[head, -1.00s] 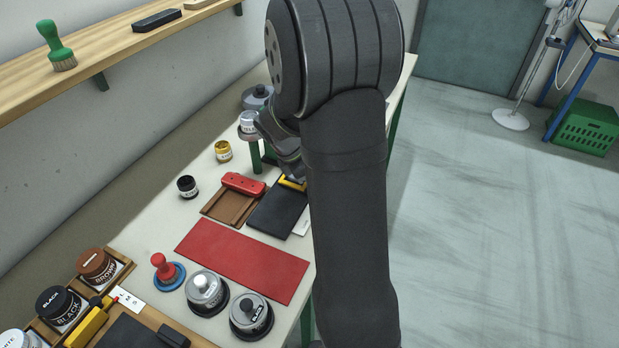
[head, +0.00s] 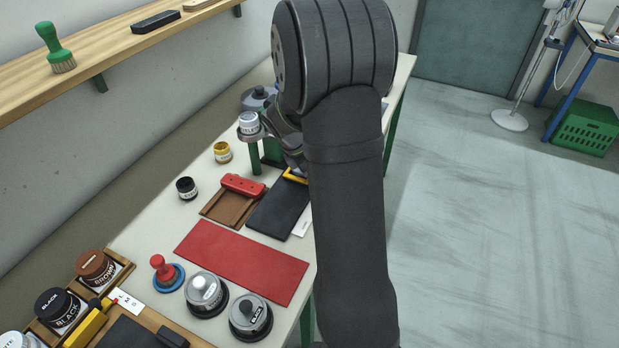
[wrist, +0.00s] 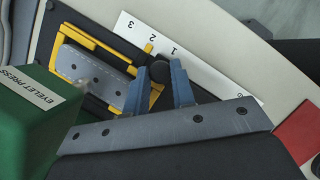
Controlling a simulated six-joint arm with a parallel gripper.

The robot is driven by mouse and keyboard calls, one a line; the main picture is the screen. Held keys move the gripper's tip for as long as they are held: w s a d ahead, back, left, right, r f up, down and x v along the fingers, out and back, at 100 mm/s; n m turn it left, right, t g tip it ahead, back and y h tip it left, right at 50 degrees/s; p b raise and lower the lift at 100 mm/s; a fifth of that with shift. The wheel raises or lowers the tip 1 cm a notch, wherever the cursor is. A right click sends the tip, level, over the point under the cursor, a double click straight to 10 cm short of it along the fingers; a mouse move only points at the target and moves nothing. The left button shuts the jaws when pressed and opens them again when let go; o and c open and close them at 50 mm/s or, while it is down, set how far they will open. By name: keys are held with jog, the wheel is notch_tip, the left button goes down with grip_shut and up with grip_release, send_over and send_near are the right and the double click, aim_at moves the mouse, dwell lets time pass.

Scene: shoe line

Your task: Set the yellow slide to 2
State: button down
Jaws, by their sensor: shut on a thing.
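The yellow slide (wrist: 85,33) is a yellow frame on a dark base in the wrist view, with a grey screwed plate across it. Its yellow pointer (wrist: 149,47) lies against the white scale (wrist: 205,72), close to the 2 and between the 3 and the 1; exact alignment is hard to judge. My gripper (wrist: 160,84) has its two blue fingers on either side of the black knob (wrist: 160,72), shut on it. In the head view a bit of the yellow slide (head: 295,176) shows beside my arm, which hides most of it.
The green eyelet press (wrist: 38,125) stands close to the slide. A dark pad (head: 280,208), a brown tray (head: 222,207) with a red block (head: 243,185), and a red mat (head: 240,262) lie nearer on the table.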

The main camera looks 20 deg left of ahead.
jog(key=shift+w, duration=0.15)
jog(key=c, duration=1.2)
grip_release()
jog(key=shift+c, duration=0.2)
jog(key=v, duration=1.7)
jog(key=shift+r, duration=0.2)
jog(key=x, duration=1.7)
jog(key=shift+f, duration=0.3)
jog(key=shift+s+r, duration=0.1)
jog(key=shift+s, duration=0.15)
